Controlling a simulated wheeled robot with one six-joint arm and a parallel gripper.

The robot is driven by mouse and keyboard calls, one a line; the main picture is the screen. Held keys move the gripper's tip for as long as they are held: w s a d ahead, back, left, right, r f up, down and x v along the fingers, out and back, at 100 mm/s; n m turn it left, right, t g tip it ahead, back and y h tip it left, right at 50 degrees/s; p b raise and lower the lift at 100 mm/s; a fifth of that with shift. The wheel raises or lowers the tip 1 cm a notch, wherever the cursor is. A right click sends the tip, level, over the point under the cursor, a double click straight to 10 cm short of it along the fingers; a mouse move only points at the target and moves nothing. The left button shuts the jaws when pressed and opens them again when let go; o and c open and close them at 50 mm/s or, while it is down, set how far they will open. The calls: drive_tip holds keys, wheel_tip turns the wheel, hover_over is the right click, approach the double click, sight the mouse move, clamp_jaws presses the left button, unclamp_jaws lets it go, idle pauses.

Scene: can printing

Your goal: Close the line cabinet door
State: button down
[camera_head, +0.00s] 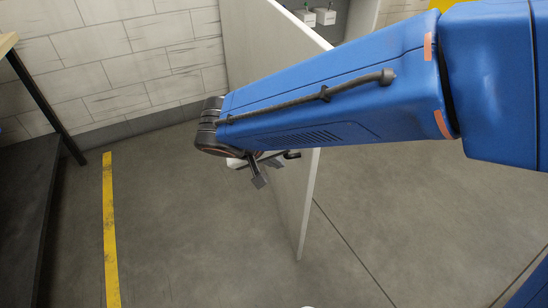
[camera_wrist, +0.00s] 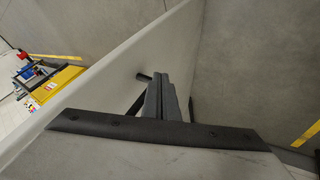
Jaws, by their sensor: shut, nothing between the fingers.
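The line cabinet door (camera_head: 305,190) is a pale grey-white panel standing open, edge toward me, in the middle of the head view. In the wrist view the door (camera_wrist: 95,82) runs diagonally up to the right. My gripper (camera_head: 260,178) is shut and empty, pointing down close to the door's left face. The shut fingers (camera_wrist: 163,98) also show in the wrist view, very near the door; I cannot tell whether they touch it. A short dark bar (camera_wrist: 145,77) sticks out beside the fingers, perhaps the door handle. My arm hides part of the door.
A white block wall (camera_head: 130,60) stands behind at left. A yellow floor stripe (camera_head: 109,230) runs along the left, near a dark-legged table (camera_head: 45,100). Small grey boxes (camera_head: 325,16) show behind the door's top. The floor left of the door is clear.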

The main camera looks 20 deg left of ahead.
sight(302, 167)
drive_tip(key=shift+w+d+f, duration=0.6)
drive_tip(key=shift+w+d, duration=0.05)
drive_tip(key=shift+w, duration=0.15)
drive_tip(key=shift+w+d+f, duration=0.55)
drive_tip(key=shift+w+d, duration=0.05)
drive_tip(key=shift+w, duration=0.25)
drive_tip(key=shift+w+d+f, duration=0.6)
drive_tip(key=shift+w+d, duration=0.05)
drive_tip(key=shift+w, duration=0.15)
